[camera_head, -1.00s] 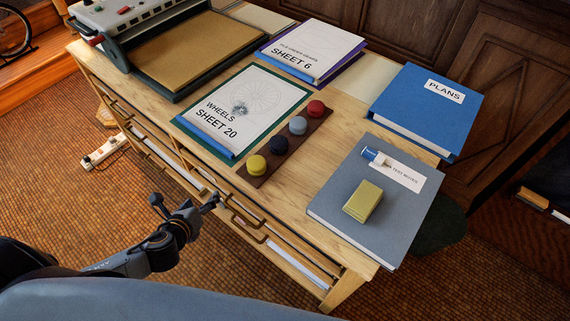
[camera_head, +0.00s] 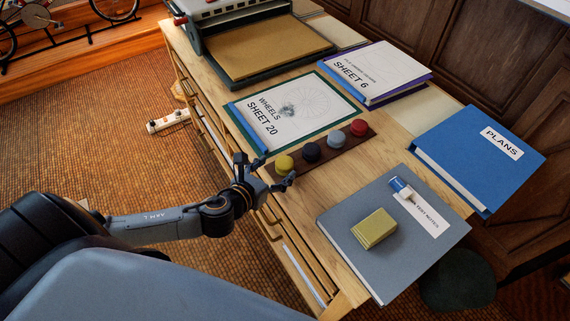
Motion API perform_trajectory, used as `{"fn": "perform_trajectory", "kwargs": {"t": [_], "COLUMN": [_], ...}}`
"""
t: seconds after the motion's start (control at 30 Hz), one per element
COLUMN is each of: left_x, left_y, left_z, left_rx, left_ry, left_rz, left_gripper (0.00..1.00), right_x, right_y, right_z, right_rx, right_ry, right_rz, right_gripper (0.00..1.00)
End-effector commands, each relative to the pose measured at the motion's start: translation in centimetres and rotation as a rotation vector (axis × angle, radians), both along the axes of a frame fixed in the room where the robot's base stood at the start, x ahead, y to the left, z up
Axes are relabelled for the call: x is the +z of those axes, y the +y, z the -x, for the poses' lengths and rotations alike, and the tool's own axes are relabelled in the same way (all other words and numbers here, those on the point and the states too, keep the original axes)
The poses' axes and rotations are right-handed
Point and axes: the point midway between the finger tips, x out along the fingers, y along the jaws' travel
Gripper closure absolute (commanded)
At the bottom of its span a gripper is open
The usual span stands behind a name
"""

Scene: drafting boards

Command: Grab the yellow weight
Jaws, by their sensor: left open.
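The yellow weight (camera_head: 284,164) is a small round knob-like piece at the near left end of a dark brown strip (camera_head: 309,170) on the desk. My left gripper (camera_head: 275,172) is open at the desk's front edge, close by the yellow weight. Its fingers spread on the weight's near left side, and one finger overlaps the strip's end. I cannot tell whether it touches the weight. My right gripper is not in view.
The "Wheels Sheet 20" board (camera_head: 294,111) lies just behind the weights. A grey book (camera_head: 380,265) with a yellow block (camera_head: 374,229) and a small bottle (camera_head: 402,189) lies to the right. A blue "Plans" binder (camera_head: 478,165) and a paper trimmer (camera_head: 262,50) stand farther off.

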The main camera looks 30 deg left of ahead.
Motion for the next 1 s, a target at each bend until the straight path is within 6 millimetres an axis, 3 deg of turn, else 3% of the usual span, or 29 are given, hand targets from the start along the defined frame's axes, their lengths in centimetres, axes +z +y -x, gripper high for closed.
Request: {"fn": "perform_trajectory", "kwargs": {"t": [0.43,0.73,0.77,1.0], "left_x": [-2.3,-2.6,-2.6,-2.6], "left_y": [-0.3,-0.4,-0.4,-0.4], "left_z": [-4.4,-4.9,-4.9,-4.9], "left_rx": [0.0,-0.001,-0.001,-0.001], "left_ry": [-0.001,0.002,0.002,0.001], "left_rz": [0.001,0.001,0.001,0.001], "left_gripper": [0.26,0.26,0.28,0.77], "right_x": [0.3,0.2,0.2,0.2], "right_y": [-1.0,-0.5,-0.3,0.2], "right_z": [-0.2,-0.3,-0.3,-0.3], "right_rx": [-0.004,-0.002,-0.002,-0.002], "right_ry": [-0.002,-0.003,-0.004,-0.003], "right_rz": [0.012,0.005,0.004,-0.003], "right_gripper": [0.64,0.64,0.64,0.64]}}
